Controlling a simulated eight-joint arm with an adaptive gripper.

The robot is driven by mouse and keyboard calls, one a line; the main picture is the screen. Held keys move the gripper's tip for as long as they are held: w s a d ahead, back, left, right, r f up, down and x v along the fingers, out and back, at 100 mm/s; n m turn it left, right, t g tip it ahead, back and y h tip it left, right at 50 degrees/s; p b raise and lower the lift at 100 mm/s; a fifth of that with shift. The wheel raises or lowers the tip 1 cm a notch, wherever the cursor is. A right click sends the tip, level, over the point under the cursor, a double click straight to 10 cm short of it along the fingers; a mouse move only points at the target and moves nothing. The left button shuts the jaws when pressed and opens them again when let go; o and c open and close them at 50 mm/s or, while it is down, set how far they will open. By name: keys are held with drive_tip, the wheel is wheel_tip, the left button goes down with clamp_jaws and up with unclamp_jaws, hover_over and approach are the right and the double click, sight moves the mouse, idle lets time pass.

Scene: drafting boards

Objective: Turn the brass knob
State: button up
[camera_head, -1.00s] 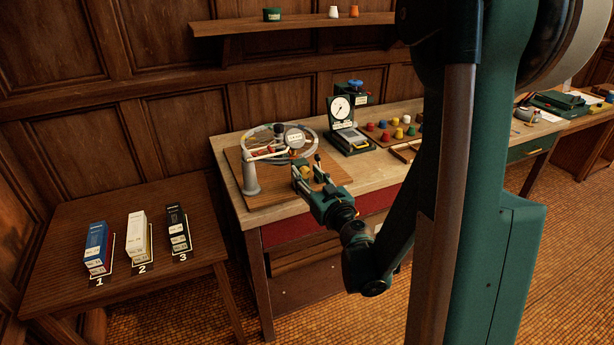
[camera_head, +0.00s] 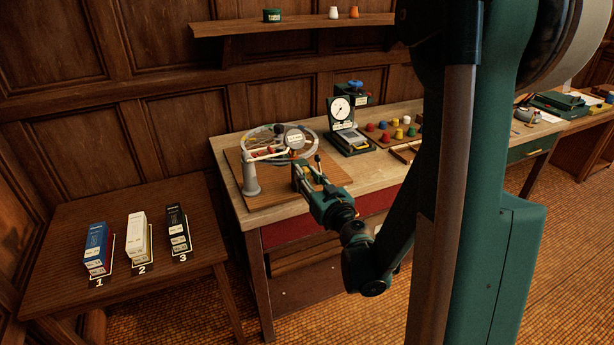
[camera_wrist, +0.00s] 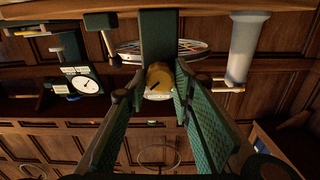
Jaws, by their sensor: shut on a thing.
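The brass knob (camera_wrist: 157,76) shows in the wrist view as a round yellow piece with a dark mark on its face. My gripper (camera_wrist: 159,86) has one green finger on each side of it and is shut on it. In the head view my gripper (camera_head: 308,175) is over the front right part of a wooden board on the bench, and its fingers hide the knob there. How far the knob is turned cannot be told.
The wooden board (camera_head: 238,164) carries a ringed dial apparatus and a grey post (camera_head: 250,174) left of my gripper. A dial gauge (camera_head: 341,108) stands behind to the right. A side table (camera_head: 60,225) holds three boxes.

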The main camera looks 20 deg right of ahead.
drive_tip(key=m, duration=0.4)
drive_tip(key=shift+d, duration=0.1)
drive_tip(key=m, duration=0.4)
drive_tip(key=shift+d+f+m, duration=0.1)
drive_tip(key=shift+m, duration=0.3)
drive_tip(key=m, duration=0.4)
drive_tip(key=shift+f+m, duration=0.15)
drive_tip(key=shift+m, duration=2.05)
drive_tip(key=o, duration=0.9)
drive_tip(key=shift+r, duration=0.2)
